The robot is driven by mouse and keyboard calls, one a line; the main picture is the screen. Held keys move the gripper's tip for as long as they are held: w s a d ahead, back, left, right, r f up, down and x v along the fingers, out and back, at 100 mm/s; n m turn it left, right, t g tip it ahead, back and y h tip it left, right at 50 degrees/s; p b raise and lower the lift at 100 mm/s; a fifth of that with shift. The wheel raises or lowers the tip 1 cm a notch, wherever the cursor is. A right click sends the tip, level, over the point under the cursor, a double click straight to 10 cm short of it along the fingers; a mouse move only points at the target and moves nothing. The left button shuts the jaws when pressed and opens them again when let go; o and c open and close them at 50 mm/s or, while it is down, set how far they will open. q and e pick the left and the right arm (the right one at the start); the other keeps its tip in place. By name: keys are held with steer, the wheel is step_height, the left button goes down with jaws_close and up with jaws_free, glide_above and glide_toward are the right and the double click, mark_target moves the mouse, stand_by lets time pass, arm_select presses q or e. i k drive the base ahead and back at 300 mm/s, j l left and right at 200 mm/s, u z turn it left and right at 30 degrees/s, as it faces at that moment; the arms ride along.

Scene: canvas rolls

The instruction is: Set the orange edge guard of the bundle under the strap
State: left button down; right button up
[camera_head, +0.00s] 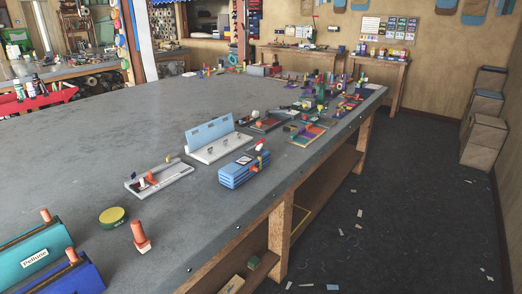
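A blue, layered block that looks like the bundle (238,177) lies near the right edge of the grey table (130,115). A dark patch is on its top. A small yellow and orange piece (258,164) shows at its right end; I cannot tell whether this is the edge guard or how it sits against a strap. An orange-red piece (151,179) stands on a pale tray (172,184) to the left of the block. The strap is too small to make out. Neither of my grippers is in view.
A yellow-topped round tin (112,216) and an orange peg on a block (139,236) stand in front. Teal (35,256) and blue (68,278) boxes fill the lower left corner. A pale blue-backed rack (212,138) stands behind the bundle. The table's left middle is clear.

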mark_target(252, 167)
steer(key=i+l+u, duration=0.1)
steer(key=i+l, duration=0.55)
steer(key=i, duration=0.15)
